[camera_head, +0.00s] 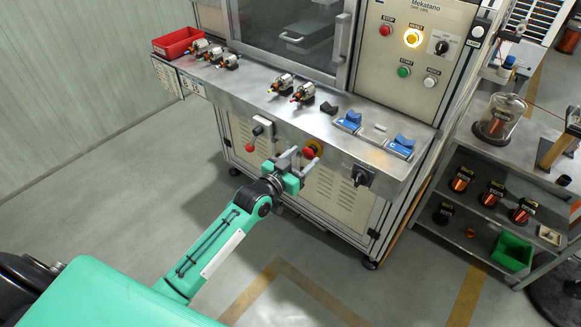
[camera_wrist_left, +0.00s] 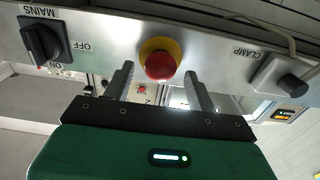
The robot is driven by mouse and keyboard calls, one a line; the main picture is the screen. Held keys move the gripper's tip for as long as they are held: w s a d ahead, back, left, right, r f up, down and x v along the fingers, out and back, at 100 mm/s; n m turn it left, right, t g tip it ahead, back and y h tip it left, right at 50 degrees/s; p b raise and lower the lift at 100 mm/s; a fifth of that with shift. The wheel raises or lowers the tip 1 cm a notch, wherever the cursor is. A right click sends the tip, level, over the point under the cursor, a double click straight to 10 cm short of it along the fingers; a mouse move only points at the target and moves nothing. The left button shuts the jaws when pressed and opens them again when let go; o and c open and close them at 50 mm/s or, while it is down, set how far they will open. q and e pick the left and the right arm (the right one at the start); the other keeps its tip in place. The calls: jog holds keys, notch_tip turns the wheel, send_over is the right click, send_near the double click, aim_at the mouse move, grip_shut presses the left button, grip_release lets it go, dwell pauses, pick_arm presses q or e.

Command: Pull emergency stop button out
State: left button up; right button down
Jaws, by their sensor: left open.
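The emergency stop button (camera_head: 311,150) is a red mushroom knob on a yellow base, on the front face of the machine's metal ledge. It also shows in the left wrist view (camera_wrist_left: 160,65), near the top middle. My left gripper (camera_head: 297,155) is open in front of the button. In the left wrist view its two fingers (camera_wrist_left: 160,80) stand one to each side of the red knob, with a gap on both sides. Whether the fingertips reach past the knob I cannot tell. My right gripper does not show.
The black MAINS switch (camera_head: 361,176) sits right of the button on the same face. The ledge (camera_head: 255,93) holds several small motor parts and a red bin (camera_head: 178,43). Floor in front is clear.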

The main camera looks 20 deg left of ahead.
pick_arm(q)
jog(key=b+v, duration=0.2)
jog(key=v, duration=1.1)
jog(key=shift+s+b, duration=0.3)
jog(key=shift+a, duration=0.1)
